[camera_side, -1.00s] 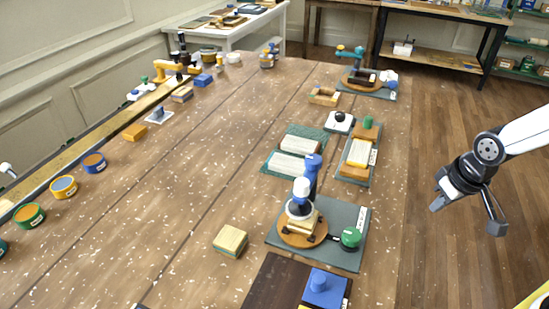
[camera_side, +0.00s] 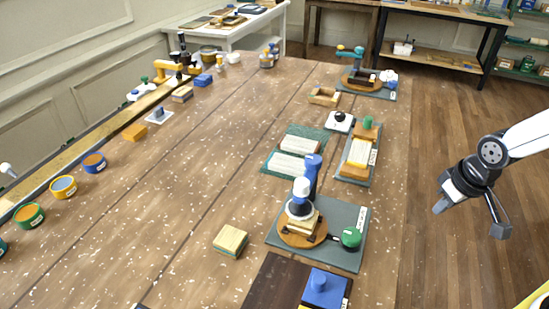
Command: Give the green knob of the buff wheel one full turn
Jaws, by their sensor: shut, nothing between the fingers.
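The buff wheel (camera_side: 290,240) is a flat tan-brown disc low on a dark grey-green base plate (camera_side: 342,262) at the table's near right. Its round green knob (camera_side: 350,237) sits to the right of the disc, beside a short dark arm. A blue post with a white head (camera_side: 301,188) stands over the disc, and pale wooden blocks lie on it, hiding part of it. My gripper (camera_side: 441,206) is shut and empty, out to the right past the table edge, well apart from the green knob and touching nothing.
A loose wooden block (camera_side: 230,240) lies left of the base plate. A blue block (camera_side: 324,287) sits on a dark board in front. Trays of blocks (camera_side: 357,154) stand behind, and a similar wheel device (camera_side: 362,80) is farther back. Room between my gripper and the knob looks clear.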

